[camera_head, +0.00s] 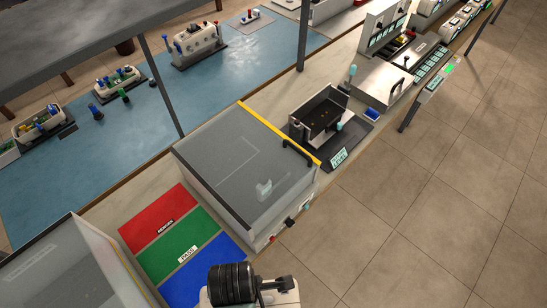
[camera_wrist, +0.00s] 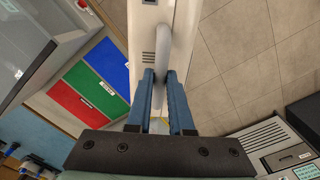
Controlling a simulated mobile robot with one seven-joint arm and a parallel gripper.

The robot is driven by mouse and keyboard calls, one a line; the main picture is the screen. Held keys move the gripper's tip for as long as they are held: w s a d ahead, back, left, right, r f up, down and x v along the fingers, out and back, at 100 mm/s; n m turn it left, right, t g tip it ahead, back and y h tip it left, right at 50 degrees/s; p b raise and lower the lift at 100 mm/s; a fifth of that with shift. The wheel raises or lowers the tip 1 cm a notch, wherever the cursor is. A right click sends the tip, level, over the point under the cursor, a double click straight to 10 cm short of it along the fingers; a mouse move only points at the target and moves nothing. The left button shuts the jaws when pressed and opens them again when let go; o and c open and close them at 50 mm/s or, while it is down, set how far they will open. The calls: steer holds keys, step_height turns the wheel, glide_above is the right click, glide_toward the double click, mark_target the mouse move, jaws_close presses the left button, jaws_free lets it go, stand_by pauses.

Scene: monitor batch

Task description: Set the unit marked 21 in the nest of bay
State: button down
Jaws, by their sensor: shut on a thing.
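In the wrist view my gripper (camera_wrist: 160,76) has its two blue fingers closed around a grey curved handle (camera_wrist: 164,50). The handle belongs to a pale, boxy unit (camera_wrist: 145,35) with dark vent slots on its face. No number 21 can be read on it. In the head view a covered bay (camera_head: 240,165) with a clear grey lid, a yellow edge strip and a black handle stands on the bench. The lid looks shut. A small pale shape (camera_head: 264,187) shows dimly through it; I cannot tell whether it is the nest. My fingertips are not visible in the head view.
Red (camera_head: 158,218), green (camera_head: 180,249) and blue (camera_head: 209,272) mats lie empty left of the bay. Another clear-lidded box (camera_head: 70,270) is at lower left. A black open tray (camera_head: 322,115) stands beyond the bay. Several units stand on the blue bench (camera_head: 150,120). Tiled floor is clear at right.

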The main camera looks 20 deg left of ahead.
steer(key=w+d+r+m, duration=0.1)
steer(key=w+m, duration=0.1)
steer(key=m, duration=0.1)
steer(key=w+d+r+m, duration=0.1)
steer(key=w+d+m, duration=0.1)
steer(key=m, duration=0.1)
steer(key=w+d+r+m, duration=0.1)
steer(key=w+m, duration=0.1)
steer(key=m, duration=0.2)
steer(key=shift+w+d, duration=0.3)
steer(key=w+d+r+m, duration=0.3)
steer(key=w+d+m, duration=0.2)
steer(key=m, duration=0.8)
steer(key=w, duration=0.3)
steer(key=shift+d+r+m, duration=0.3)
steer(key=shift+d, duration=0.1)
steer(key=shift+w+a+p, duration=0.1)
steer(key=shift+p, duration=0.2)
step_height(320, 180, down, 18)
steer(key=b, duration=1.8)
